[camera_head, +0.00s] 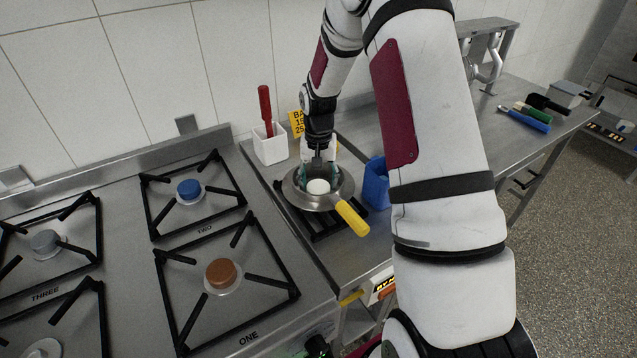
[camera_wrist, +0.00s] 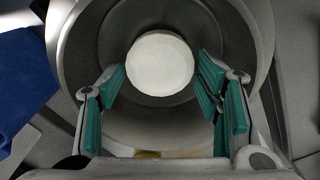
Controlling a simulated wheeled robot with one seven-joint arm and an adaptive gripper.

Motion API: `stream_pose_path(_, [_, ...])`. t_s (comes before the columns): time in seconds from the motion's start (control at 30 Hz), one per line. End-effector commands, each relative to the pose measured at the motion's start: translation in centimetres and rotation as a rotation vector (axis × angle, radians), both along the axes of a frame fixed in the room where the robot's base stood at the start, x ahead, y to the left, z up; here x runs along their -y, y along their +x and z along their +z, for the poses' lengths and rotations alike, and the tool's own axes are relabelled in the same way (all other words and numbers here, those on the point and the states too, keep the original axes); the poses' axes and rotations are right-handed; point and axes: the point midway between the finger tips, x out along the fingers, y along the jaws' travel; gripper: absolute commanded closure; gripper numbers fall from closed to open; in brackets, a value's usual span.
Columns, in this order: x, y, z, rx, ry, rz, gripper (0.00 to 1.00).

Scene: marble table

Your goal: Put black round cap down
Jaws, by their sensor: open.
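I see no black round cap that I can make out in either view. A white round object (camera_head: 318,186) lies inside a grey metal pan (camera_head: 298,200) with a yellow handle (camera_head: 351,217). My gripper (camera_head: 319,174) points down over the pan, its teal-padded fingers apart. In the wrist view, the white round object (camera_wrist: 160,64) shows between and beyond the open fingertips (camera_wrist: 160,84), with space on both sides. The pan (camera_wrist: 90,35) surrounds it. Nothing is visibly held.
A stove with blue (camera_head: 189,189) and brown (camera_head: 221,273) burner caps is at left. A white holder (camera_head: 270,145) with a red-handled tool stands behind the pan. A blue container (camera_head: 376,184) is close at the pan's right. Several tools lie at far right.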

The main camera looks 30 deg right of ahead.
Motion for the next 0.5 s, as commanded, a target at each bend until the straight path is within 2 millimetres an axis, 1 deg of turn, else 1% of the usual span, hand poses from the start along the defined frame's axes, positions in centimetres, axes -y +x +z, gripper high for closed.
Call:
stream_pose_path(0.17, [0.0, 0.2, 3.2, 0.006, -0.003, 0.001, 0.41])
stream_pose_path(0.3, [0.0, 0.2, 6.2, 0.006, -0.003, 0.0, 0.41])
stream_pose_path(0.5, [0.0, 0.1, 9.6, 0.002, 0.0, 0.0, 0.41])
